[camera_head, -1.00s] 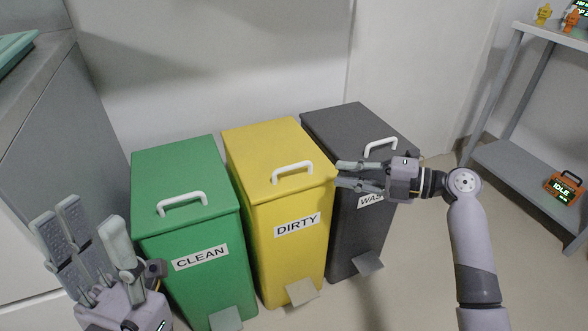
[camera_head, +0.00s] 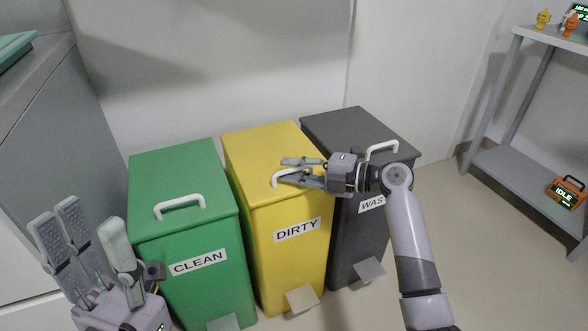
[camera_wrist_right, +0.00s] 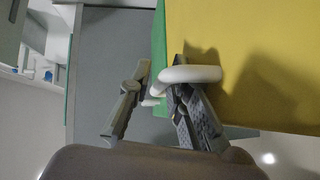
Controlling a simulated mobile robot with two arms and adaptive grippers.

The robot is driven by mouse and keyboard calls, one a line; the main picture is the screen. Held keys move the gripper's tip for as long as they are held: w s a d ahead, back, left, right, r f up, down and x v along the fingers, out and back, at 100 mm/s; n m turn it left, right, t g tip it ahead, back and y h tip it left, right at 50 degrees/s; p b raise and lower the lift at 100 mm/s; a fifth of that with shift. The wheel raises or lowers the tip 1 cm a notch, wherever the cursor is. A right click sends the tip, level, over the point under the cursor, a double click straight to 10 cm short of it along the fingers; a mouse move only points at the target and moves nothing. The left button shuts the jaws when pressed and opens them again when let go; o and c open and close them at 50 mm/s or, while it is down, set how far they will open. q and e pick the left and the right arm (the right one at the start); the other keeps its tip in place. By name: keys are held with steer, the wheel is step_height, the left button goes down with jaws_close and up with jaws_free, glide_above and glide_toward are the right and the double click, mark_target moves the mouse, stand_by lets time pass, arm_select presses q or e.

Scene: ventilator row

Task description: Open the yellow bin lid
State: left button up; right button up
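The yellow bin (camera_head: 285,240), labelled DIRTY, stands between the green and dark grey bins. Its lid (camera_head: 258,148) is closed, with a white handle near the front edge; the handle (camera_wrist_right: 192,74) shows clearly in the right wrist view. My right gripper (camera_head: 285,170) is at this handle, reaching over the lid from the right. Its fingers are apart; in the right wrist view (camera_wrist_right: 163,85) one finger passes behind the handle bar and the other stands off to the left. I cannot tell if they touch it. My left gripper (camera_head: 88,222) is open and empty at lower left.
The green bin (camera_head: 180,235), labelled CLEAN, and the dark grey bin (camera_head: 350,230) stand close on either side, both lids closed. Pedals (camera_head: 302,299) stick out at the bottom. A grey shelf (camera_head: 520,170) is at right. Floor is clear at lower right.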

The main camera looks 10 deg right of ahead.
steer(key=shift+c, duration=0.5)
jaws_close()
